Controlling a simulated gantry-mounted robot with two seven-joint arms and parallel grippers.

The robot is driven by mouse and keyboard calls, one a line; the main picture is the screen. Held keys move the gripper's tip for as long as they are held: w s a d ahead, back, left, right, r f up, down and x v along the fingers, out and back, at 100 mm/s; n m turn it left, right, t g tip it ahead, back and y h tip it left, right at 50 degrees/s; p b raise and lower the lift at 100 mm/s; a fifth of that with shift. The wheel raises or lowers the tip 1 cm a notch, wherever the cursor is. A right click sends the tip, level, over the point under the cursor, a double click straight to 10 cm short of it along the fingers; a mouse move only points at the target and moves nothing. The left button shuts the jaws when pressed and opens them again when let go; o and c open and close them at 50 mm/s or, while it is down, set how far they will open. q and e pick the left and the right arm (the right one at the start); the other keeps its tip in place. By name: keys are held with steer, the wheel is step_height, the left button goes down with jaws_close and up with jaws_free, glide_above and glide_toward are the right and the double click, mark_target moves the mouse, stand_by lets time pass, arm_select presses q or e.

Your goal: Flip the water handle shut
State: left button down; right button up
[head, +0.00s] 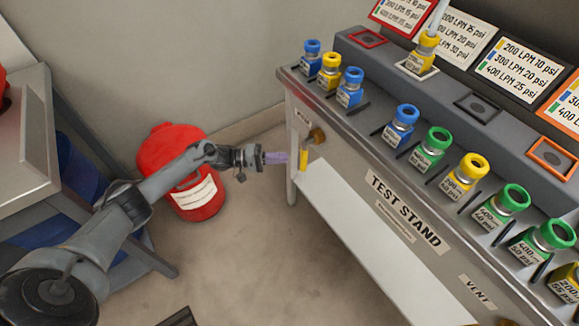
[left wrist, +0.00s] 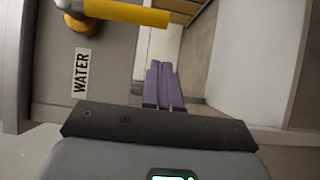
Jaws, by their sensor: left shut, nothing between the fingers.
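The water handle (head: 303,159) is a yellow lever hanging down from a brass valve (head: 317,135) at the left end of the test stand's front. In the left wrist view the yellow handle (left wrist: 125,12) crosses the top left, beside the WATER label (left wrist: 82,72). My left gripper (head: 277,157) has purple fingers, shut and empty, just left of the handle. In the left wrist view its fingertips (left wrist: 164,66) show below and right of the handle, apart from it in the picture. I do not see my right gripper.
The test stand (head: 375,180) carries several blue, yellow and green couplings along its top. A red container (head: 196,205) stands on the floor behind my left arm. A grey table (head: 30,130) is at the left. The floor in front of the stand is open.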

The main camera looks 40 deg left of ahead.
arm_select(q)
steer(key=d, duration=0.4)
steer(key=shift+d, duration=0.15)
stand_by(0.4)
